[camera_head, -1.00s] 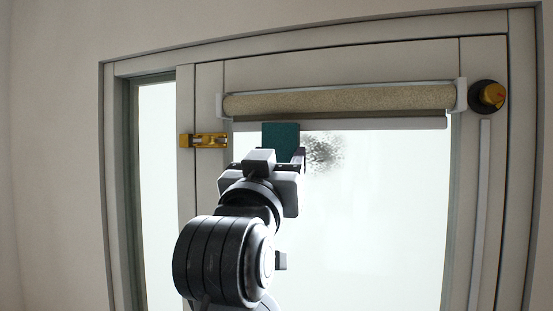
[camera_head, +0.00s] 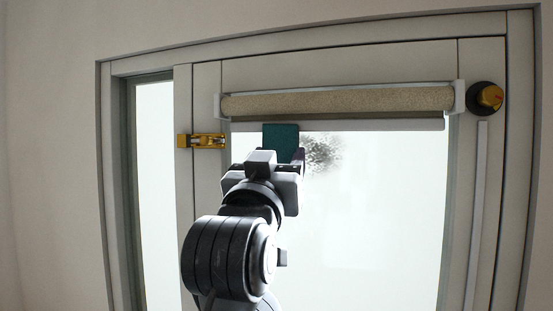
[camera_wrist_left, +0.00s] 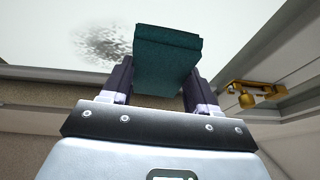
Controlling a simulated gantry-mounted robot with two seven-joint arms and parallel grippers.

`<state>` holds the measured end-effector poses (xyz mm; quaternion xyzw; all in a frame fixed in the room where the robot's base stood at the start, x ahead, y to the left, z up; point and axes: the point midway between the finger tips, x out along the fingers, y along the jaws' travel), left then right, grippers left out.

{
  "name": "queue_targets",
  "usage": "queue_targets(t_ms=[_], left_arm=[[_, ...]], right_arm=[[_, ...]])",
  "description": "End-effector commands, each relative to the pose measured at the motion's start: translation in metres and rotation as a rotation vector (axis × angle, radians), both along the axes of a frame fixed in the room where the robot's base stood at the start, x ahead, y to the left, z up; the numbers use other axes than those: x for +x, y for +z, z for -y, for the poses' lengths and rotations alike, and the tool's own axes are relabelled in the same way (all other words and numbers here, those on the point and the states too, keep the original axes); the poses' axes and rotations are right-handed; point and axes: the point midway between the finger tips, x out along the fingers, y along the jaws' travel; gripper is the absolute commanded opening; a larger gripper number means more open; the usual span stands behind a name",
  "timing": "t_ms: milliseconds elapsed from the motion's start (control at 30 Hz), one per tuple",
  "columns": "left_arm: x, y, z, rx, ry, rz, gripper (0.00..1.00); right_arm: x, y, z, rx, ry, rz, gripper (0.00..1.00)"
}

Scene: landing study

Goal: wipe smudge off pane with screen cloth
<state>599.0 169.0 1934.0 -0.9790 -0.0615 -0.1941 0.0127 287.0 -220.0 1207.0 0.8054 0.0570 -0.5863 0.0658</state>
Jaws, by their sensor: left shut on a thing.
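The smudge (camera_head: 322,152) is a dark speckled patch on the upper part of the bright pane (camera_head: 370,220), below the roller blind. The screen cloth (camera_head: 281,141) is a dark teal piece, just left of the smudge. My left gripper (camera_head: 284,160) is shut on the cloth, which stands out past its fingertips. In the left wrist view the cloth (camera_wrist_left: 165,62) sits between the two fingers of the gripper (camera_wrist_left: 158,85), with the smudge (camera_wrist_left: 103,42) beside it on the left. Whether the cloth touches the pane I cannot tell. My right gripper is not in view.
A rolled beige blind (camera_head: 340,102) with a pale bottom bar spans the window top, close above the cloth. A yellow latch (camera_head: 202,141) is on the left frame. A black and yellow knob (camera_head: 487,97) is at upper right. The pane's lower right is clear.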

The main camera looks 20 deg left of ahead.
Motion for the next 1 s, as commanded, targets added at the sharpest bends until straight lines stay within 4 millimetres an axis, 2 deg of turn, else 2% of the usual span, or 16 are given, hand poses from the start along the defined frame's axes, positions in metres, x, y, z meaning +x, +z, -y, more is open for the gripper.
queue_targets(t_ms=[400, 800, 1000], left_arm=[[0.006, -0.001, 0.001, 0.0, -0.001, 0.0, 0.27], [0.006, -0.001, 0.029, 0.0, -0.001, 0.001, 0.27], [0.006, 0.0, 0.036, 0.0, -0.001, 0.0, 0.27]], right_arm=[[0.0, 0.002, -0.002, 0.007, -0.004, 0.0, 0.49], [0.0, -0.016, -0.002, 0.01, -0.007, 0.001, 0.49], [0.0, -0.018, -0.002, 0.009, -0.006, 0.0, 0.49]])
